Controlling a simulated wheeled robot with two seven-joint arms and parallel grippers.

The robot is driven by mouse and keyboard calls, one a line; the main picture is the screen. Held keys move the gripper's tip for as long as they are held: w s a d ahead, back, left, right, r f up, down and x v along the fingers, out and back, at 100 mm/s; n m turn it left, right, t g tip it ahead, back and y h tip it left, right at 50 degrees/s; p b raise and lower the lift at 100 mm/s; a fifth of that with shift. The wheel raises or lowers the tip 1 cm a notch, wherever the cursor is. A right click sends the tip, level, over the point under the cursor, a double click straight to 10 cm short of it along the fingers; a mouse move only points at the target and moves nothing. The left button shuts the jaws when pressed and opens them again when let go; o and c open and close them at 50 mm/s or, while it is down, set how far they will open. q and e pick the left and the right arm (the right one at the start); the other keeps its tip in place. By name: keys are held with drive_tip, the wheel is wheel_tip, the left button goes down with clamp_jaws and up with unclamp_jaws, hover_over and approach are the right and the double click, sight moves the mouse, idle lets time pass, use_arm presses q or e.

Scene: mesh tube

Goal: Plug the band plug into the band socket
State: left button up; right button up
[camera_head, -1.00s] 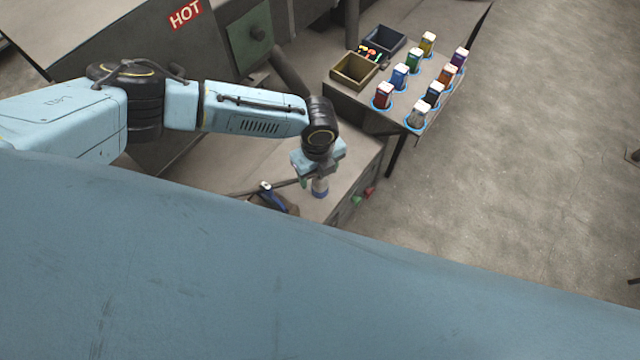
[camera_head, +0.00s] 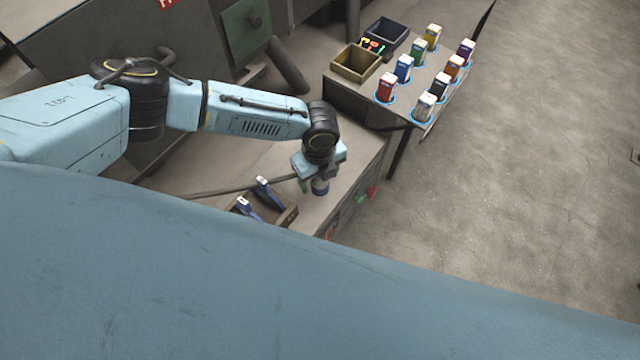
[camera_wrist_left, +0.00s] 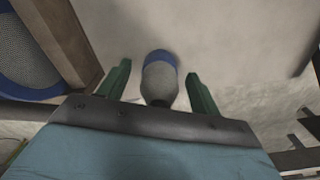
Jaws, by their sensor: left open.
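A grey rounded piece with a blue band, which looks like the band plug (camera_wrist_left: 160,80), stands on the pale bench top in the left wrist view. Its blue end also shows below the gripper in the head view (camera_head: 320,188). My left gripper (camera_head: 317,178) is over it, open, with one green finger on each side. Gaps show between the piece and both fingers. I cannot tell which thing is the band socket. My right gripper is not in view.
A brown tray (camera_head: 288,214) with two blue-and-white pieces (camera_head: 264,190) lies left of the gripper. A mesh-faced, blue-rimmed thing (camera_wrist_left: 30,55) shows at the left wrist view's left edge. A side table (camera_head: 405,112) holds several coloured pieces and two bins.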

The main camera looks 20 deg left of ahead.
use_arm(q)
drive_tip(key=shift+f, duration=0.1)
drive_tip(key=shift+c, duration=0.4)
drive_tip(key=c, duration=0.9)
wheel_tip(320, 180, up, 8)
drive_tip(key=p, duration=0.7)
drive_tip(key=shift+f, duration=0.2)
drive_tip(key=shift+r, duration=1.2)
